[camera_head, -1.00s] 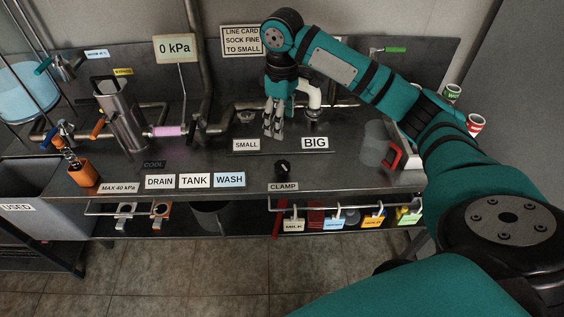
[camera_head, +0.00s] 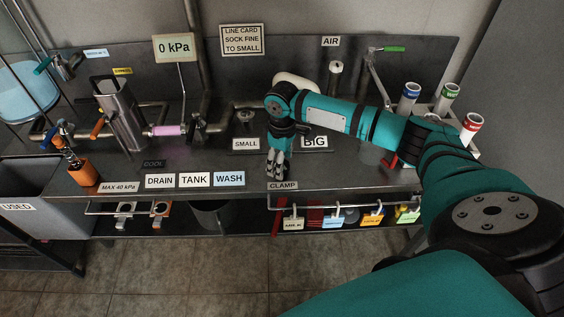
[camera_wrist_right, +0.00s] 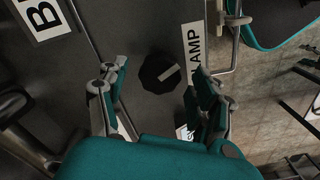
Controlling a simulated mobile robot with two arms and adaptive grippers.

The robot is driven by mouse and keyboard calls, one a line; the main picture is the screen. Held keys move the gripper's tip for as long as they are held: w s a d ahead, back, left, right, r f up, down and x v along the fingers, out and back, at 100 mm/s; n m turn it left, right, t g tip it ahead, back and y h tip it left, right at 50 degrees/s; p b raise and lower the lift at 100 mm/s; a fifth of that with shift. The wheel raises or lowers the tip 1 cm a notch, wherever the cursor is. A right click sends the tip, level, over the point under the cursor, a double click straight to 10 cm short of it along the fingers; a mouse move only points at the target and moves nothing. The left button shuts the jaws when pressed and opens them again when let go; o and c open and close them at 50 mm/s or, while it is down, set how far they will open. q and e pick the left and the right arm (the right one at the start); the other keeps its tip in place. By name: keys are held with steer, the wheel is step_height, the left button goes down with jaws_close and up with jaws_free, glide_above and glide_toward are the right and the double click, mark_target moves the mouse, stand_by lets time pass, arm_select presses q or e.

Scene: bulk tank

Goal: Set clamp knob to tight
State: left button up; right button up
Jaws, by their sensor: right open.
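The black clamp knob (camera_wrist_right: 158,73) shows in the right wrist view, with a pale pointer line (camera_wrist_right: 168,74) set diagonally on its face. The CLAMP label (camera_wrist_right: 193,57) is beside it and also shows on the bench front in the head view (camera_head: 283,185). My right gripper (camera_wrist_right: 153,85) is open, with one finger on each side of the knob's near end; I cannot tell whether they touch it. In the head view my right gripper (camera_head: 277,174) points down just above the CLAMP label and hides the knob. My left gripper is not in view.
The BIG label (camera_head: 315,142) is partly behind my right arm. Labelled rolls, including a blue-marked one (camera_head: 409,97), stand at the right. Tagged items hang on a rail (camera_head: 250,208) under the bench edge. The DRAIN, TANK and WASH labels (camera_head: 194,180) lie to the left.

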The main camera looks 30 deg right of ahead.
steer(key=shift+f, duration=0.45)
steer(key=shift+c, duration=0.2)
